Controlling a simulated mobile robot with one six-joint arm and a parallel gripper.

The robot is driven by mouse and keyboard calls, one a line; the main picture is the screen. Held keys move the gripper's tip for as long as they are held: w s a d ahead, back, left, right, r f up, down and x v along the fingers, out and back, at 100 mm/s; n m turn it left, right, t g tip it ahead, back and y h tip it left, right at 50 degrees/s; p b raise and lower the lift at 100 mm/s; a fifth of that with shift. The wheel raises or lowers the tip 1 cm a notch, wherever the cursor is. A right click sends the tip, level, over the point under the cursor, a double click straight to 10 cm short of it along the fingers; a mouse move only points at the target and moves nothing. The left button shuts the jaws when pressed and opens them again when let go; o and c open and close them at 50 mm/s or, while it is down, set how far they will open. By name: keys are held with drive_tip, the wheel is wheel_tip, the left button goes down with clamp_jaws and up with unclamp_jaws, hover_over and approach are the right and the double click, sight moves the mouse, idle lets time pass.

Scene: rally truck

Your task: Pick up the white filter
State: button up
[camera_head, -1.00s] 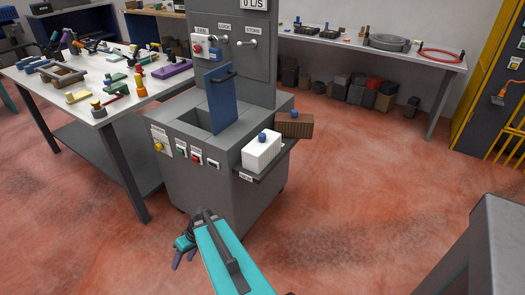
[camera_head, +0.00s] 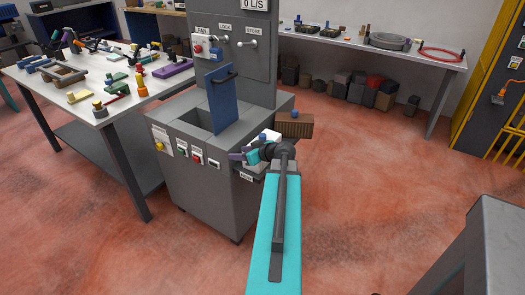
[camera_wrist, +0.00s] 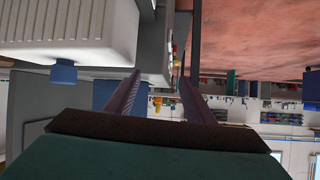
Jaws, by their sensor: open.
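The white filter (camera_head: 272,134) sits on the small side shelf of the grey machine. In the head view my wrist hides most of it; a bit of its white top and blue knob show. In the wrist view, which appears upside down, its ribbed white body (camera_wrist: 70,28) fills the upper left, with the blue knob (camera_wrist: 63,72) below it. My gripper (camera_head: 236,156) is in front of the filter, its purple fingers pointing left. In the wrist view the two fingers of my gripper (camera_wrist: 158,92) are apart with nothing held between them; the filter is outside them, to the left.
A brown filter (camera_head: 294,126) with a blue knob stands beside the white one. The grey machine (camera_head: 190,185) has a raised blue lid (camera_head: 222,103) and front buttons. A cluttered white workbench (camera_head: 125,112) stands left. The red floor at right is mostly clear.

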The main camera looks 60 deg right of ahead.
sight(264, 136)
drive_tip(key=s+d+r+m+h, duration=0.1)
drive_tip(key=s+d+r, duration=0.1)
drive_tip(key=s+d, duration=0.3)
drive_tip(key=s+d+r+m+h, duration=0.1)
drive_tip(key=s+d+r+h, duration=0.1)
drive_tip(key=s+d, duration=0.3)
drive_tip(key=s+r, duration=0.1)
drive_tip(key=s, duration=0.1)
drive_tip(key=shift+s+r, duration=0.3)
drive_tip(key=shift+r, duration=0.05)
drive_tip(key=shift+p+x, duration=1.25)
drive_tip(key=shift+x, duration=3.1)
drive_tip(key=shift+w+d+f+p, duration=0.15)
drive_tip(key=shift+w+d+p, duration=0.1)
drive_tip(key=shift+w+p, duration=0.15)
drive_tip(key=shift+p+x, duration=0.9)
drive_tip(key=shift+x, duration=1.2)
